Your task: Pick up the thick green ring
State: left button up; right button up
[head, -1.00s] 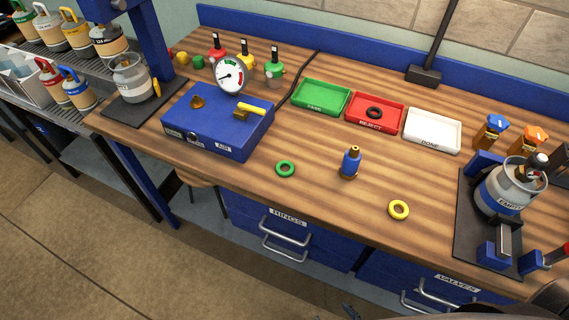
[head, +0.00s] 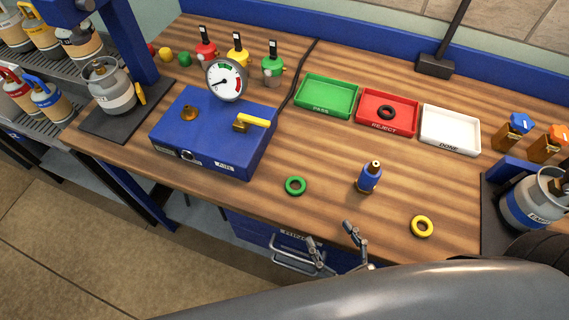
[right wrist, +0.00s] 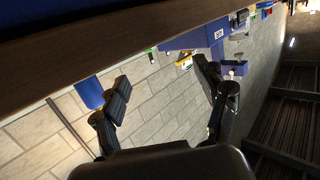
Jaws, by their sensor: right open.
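The thick green ring (head: 295,186) lies flat on the wooden workbench (head: 330,215), in front of the blue test box and near the bench's front edge. My right gripper (head: 340,240) is at the bench's front edge in the head view, below and to the right of the ring. It is open and empty, apart from the ring. The right wrist view also shows my right gripper (right wrist: 168,90) with its fingers spread and nothing between them. The ring cannot be made out in that view. My left gripper is not in view.
A blue and brass valve (head: 369,177) stands right of the green ring, and a yellow ring (head: 422,226) lies farther right. The blue box (head: 212,140) with a gauge is behind left. Green, red and white trays (head: 450,147) stand behind; the red one holds a black ring.

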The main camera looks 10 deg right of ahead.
aim_at(307, 206)
jog(key=p+x, duration=0.1)
jog(key=x, duration=0.6)
jog(key=shift+w+r+p, duration=0.15)
jog(key=shift+w+p, duration=0.05)
jog(key=shift+p, duration=0.1)
jog(key=shift+w+a, duration=0.15)
jog(key=shift+w, duration=0.2)
jog(key=shift+w+a+p, duration=0.2)
jog(key=shift+w+p, duration=0.1)
jog(key=shift+w, duration=0.2)
jog(key=shift+w+a+p, duration=0.2)
jog(key=shift+w+p, duration=0.1)
jog(key=shift+w, duration=0.2)
jog(key=x, duration=0.2)
jog(key=shift+w+a+p, duration=0.15)
jog(key=shift+w+p, duration=0.1)
jog(key=shift+p, duration=0.1)
jog(key=shift+w+a+f, duration=0.1)
jog(key=shift+w+f, duration=0.3)
jog(key=shift+w, duration=0.05)
jog(key=shift+s, duration=0.1)
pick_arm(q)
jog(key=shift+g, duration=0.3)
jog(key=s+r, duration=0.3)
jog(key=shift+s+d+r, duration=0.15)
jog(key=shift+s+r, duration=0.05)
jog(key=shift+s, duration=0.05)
pick_arm(e)
jog(key=c, duration=0.9)
